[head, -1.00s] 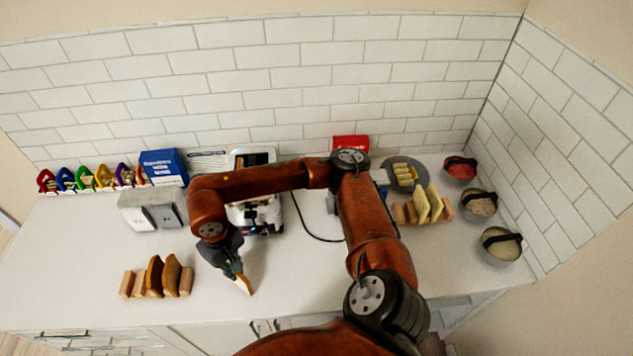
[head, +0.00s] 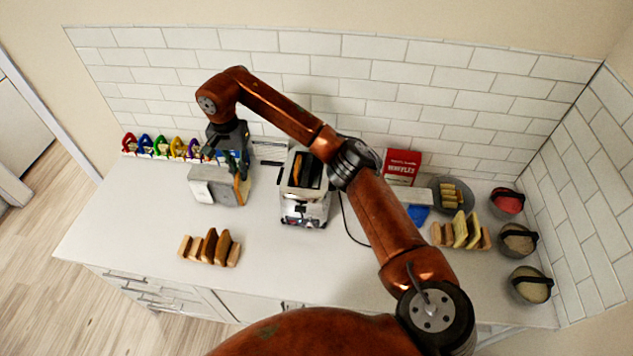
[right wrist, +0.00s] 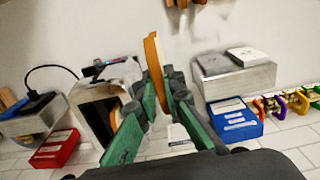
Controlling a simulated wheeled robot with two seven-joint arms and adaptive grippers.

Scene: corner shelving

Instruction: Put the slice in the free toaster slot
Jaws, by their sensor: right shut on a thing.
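My right gripper (head: 238,168) is shut on a brown-edged bread slice (head: 241,190), held upright left of the toaster, over or beside a grey-white box. In the right wrist view the slice (right wrist: 153,68) stands between the green fingers (right wrist: 155,98). The silver toaster (head: 304,208) stands at mid-counter. Its left slot holds a browned slice (head: 297,168); its right slot (head: 314,173) looks dark and empty. The toaster also shows in the right wrist view (right wrist: 92,95), partly hidden by a finger. My left gripper is not in view.
The grey-white box (head: 213,188) is close below the gripper. A wooden rack with toast (head: 210,248) is at front left. A red box (head: 402,167), pale-slice rack (head: 460,232) and lidded bowls (head: 518,240) are at right. A cord (head: 350,222) trails right of the toaster.

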